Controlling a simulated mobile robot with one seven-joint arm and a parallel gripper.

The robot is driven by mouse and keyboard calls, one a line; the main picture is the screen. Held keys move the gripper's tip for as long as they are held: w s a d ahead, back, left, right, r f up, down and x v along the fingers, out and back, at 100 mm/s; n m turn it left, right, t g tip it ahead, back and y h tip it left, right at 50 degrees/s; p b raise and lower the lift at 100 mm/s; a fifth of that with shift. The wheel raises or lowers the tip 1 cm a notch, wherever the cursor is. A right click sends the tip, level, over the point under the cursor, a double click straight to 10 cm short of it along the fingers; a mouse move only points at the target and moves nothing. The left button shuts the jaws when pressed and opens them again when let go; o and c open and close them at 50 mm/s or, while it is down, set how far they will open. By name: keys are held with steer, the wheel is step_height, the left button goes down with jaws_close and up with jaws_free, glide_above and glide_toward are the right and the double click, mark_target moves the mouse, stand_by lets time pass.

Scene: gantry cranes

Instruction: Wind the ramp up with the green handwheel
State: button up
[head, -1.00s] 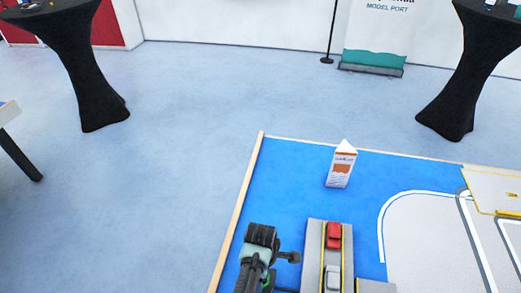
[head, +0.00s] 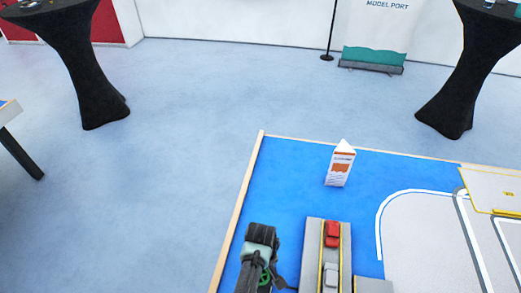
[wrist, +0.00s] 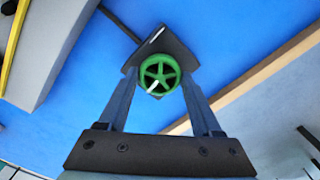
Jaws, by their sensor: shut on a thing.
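The green handwheel (wrist: 160,70) is a spoked wheel in front of a dark diamond-shaped plate (wrist: 174,42). One spoke carries a white mark pointing down and left, and the plate has a white mark near its top. My gripper (wrist: 160,82) is shut on the green handwheel, with one finger at each side of the rim. In the head view the green wheel (head: 264,279) shows partly behind my arm. A grey deck (head: 314,246) with yellow lines carries a red car (head: 332,234) and a pale car (head: 331,273). I cannot make out the ramp or its angle.
The blue board (head: 290,185) has a pale wooden rim (head: 242,198). A grey paved area (head: 430,240) lies to the right. Open floor (head: 200,120) lies to the left, with black-draped tables (head: 85,70) farther back.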

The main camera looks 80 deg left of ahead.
steer(key=m, duration=1.3)
steer(key=shift+m, duration=0.4)
steer(key=m, duration=1.3)
steer(key=shift+m, duration=0.3)
steer(key=o, duration=1.4)
steer(key=shift+c, duration=0.2)
step_height(320, 180, up, 13)
